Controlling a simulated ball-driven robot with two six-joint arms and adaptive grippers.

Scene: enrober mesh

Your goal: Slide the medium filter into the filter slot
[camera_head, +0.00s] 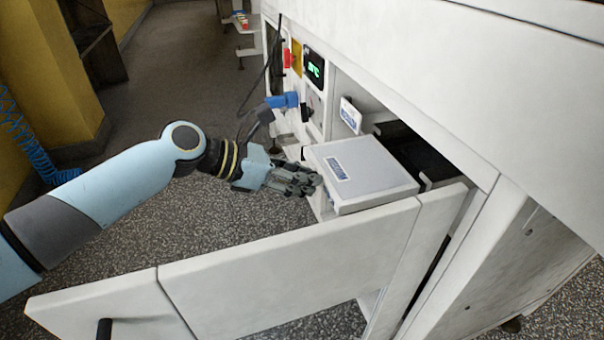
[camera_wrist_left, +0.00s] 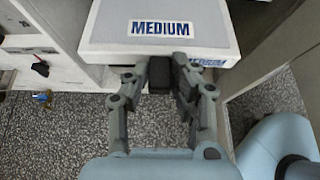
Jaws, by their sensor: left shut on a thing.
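The medium filter (camera_head: 365,172) is a flat white box with a blue-lettered label. In the left wrist view the label on the filter (camera_wrist_left: 110,30) reads MEDIUM. My left gripper (camera_head: 314,184) is shut on the filter's near edge. In the wrist view its fingers (camera_wrist_left: 167,72) close around a dark part, perhaps a handle, below that edge. The filter lies level at the mouth of a dark opening (camera_head: 425,158) in the white machine, which looks like the filter slot. How far its far end reaches in is hidden. My right gripper is not in view.
An open white door panel (camera_head: 290,270) with a dark handle extends across the front. A small labelled plate (camera_head: 350,114) stands beside the opening. A control panel with a green display (camera_head: 314,67) is farther back. Speckled floor (camera_head: 200,230) is free at left.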

